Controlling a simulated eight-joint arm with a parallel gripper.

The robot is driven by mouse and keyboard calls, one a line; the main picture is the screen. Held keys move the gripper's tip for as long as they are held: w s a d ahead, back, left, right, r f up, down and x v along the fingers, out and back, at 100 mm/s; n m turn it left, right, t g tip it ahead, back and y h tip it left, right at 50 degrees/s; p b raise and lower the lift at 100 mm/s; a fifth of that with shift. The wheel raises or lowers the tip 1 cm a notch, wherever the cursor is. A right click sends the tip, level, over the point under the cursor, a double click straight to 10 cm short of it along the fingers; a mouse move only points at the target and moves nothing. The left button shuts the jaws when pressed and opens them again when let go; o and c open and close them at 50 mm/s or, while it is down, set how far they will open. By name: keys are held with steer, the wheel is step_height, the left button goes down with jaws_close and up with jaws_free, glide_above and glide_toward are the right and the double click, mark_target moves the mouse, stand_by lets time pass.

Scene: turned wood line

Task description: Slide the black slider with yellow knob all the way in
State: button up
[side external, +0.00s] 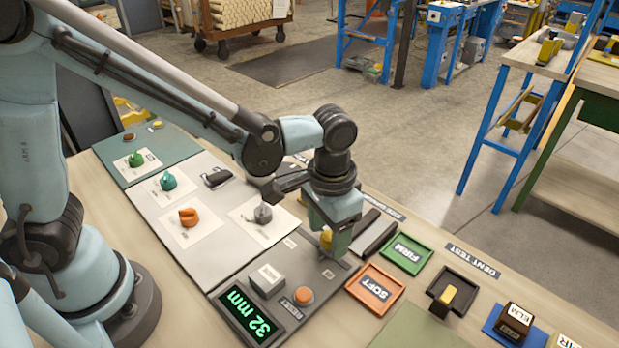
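The yellow knob (326,239) shows at the lower end of my gripper (334,244), partly covered by the near finger. The gripper points down over the grey gauge panel (318,268), with its fingers at the knob. I cannot tell whether they are closed on it or only around it. The black slider body under the knob is mostly hidden by the gripper. Dark bars (373,238) lie just right of the gripper, with a gap between them. The panel's display (259,315) reads 32 mm in green.
An orange RESET button (303,295) and a pale block (267,279) are close to the left of the gripper. SOFT (374,289) and FIRM (407,253) trays lie to the right. A black tray (435,287) holds a yellow block. Several knobs sit on panels behind left.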

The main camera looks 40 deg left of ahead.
mark_target(342, 265)
jaws_close()
steer(key=shift+d, duration=1.8)
jaws_free()
steer(key=shift+r, duration=0.1)
step_height(342, 265, up, 12)
steer(key=shift+f, duration=0.1)
steer(key=shift+a, duration=0.1)
steer(key=s+a+n+t, duration=0.1)
steer(key=a+t, duration=0.1)
steer(key=a, duration=0.4)
steer(key=s+a+f+n+t, duration=0.1)
steer(key=a+t, duration=0.1)
steer(key=a, duration=0.5)
steer(key=s+a+f+n+t, duration=0.1)
steer(key=s+a+t, duration=0.1)
steer(key=a, duration=0.4)
steer(key=shift+a+f+t, duration=0.25)
steer(key=shift+a+t, duration=0.15)
steer(key=shift+t, duration=0.2)
